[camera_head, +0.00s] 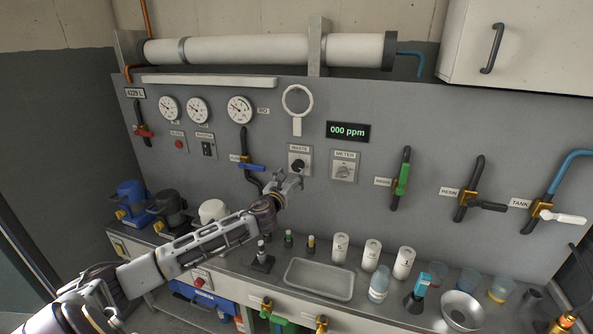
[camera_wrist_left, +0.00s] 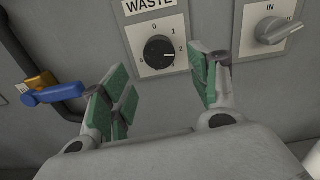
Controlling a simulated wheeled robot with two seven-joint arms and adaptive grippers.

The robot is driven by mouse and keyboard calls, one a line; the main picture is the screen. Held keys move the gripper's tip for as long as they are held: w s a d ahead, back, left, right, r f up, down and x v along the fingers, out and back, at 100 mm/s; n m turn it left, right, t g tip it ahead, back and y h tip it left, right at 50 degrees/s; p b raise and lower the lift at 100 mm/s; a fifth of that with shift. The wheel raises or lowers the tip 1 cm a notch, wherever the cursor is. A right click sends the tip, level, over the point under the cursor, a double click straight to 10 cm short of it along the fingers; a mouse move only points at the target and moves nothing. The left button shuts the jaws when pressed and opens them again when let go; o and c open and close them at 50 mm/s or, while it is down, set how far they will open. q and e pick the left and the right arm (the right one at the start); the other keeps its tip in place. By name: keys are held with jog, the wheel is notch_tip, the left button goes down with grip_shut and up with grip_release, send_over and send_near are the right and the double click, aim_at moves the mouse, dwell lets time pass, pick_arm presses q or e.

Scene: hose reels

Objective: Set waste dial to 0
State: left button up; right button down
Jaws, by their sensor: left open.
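The waste dial (camera_head: 298,164) is a black round knob on a pale plate labelled WASTE, on the grey wall panel. In the left wrist view the dial (camera_wrist_left: 158,50) shows a 0 above it and further numbers down its right side. Its small white mark looks turned to the right, away from the 0; the exact number is hard to read. My left gripper (camera_head: 289,183) is just below and in front of the dial. In the wrist view its green-padded fingers (camera_wrist_left: 165,78) are open, apart and empty, with the knob beyond them. My right gripper is out of view.
A blue-handled valve (camera_head: 250,166) is left of the dial, and a meter switch (camera_head: 343,168) is close on its right. A display (camera_head: 348,131) reads 000 ppm. Below, the counter holds a tray (camera_head: 318,293), white canisters (camera_head: 371,254) and small bottles.

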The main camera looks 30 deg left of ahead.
aim_at(297, 169)
pick_arm(q)
jog(key=shift+p+x, duration=0.3)
jog(key=shift+x, duration=2.95)
jog(key=shift+d, duration=0.1)
jog(key=shift+c, duration=0.3)
jog(key=c, duration=0.9)
